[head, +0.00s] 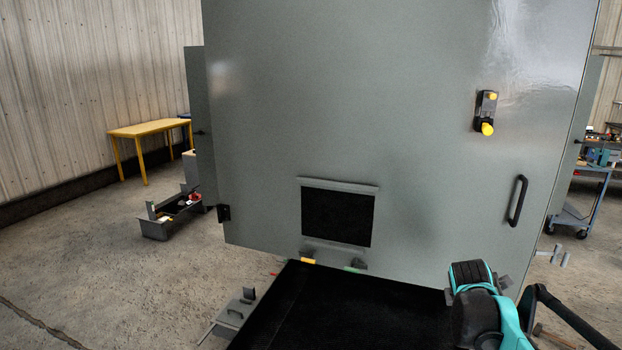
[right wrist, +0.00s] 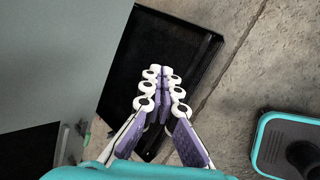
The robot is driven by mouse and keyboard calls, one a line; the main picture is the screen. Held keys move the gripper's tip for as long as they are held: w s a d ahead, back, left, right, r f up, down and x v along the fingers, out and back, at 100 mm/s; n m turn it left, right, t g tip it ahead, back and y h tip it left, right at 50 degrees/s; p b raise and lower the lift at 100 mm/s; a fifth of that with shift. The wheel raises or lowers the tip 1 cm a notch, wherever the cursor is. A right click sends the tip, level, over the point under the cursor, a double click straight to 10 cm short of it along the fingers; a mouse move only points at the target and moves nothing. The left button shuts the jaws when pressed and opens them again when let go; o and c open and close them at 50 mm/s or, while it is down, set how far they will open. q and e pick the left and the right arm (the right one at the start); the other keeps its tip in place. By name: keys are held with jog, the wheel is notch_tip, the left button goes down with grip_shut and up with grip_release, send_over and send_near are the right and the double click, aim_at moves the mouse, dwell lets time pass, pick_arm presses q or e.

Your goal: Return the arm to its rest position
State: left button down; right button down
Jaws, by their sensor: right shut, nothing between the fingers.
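A large grey enclosure door (head: 430,120) fills the middle of the head view and looks closed. It has a black handle (head: 517,201) at its right side and a black latch with yellow knobs (head: 486,112) above it. My right arm (head: 480,300), teal and black, is at the lower right in front of the enclosure; its fingers cannot be made out there. In the right wrist view my right gripper (right wrist: 162,72) is shut and empty, its fingertips over a black tray-like surface (right wrist: 180,45). My left gripper is in neither view.
A dark rectangular opening (head: 337,217) is low in the door. A black surface (head: 330,315) lies below it. A grey bin (head: 165,225) and a yellow table (head: 150,128) stand left; a cart (head: 590,190) stands right. The left floor is mostly clear.

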jog(key=s+a+f+m+y+b, duration=0.2)
jog(key=s+a+f+m, duration=0.5)
jog(key=s+a, duration=0.4)
jog(key=s+a+f+m+t+y+b, duration=0.1)
jog(key=s+a+f+m+y+b, duration=0.2)
jog(key=s+a+f+m+b, duration=0.2)
jog(key=s+a+f+m, duration=0.3)
jog(key=s+a+f, duration=0.2)
jog(key=s+a, duration=0.1)
jog(key=shift+a+b, duration=0.3)
jog(key=shift+a, duration=0.55)
jog(key=shift+s+d+f, duration=0.1)
jog(key=shift+s, duration=0.05)
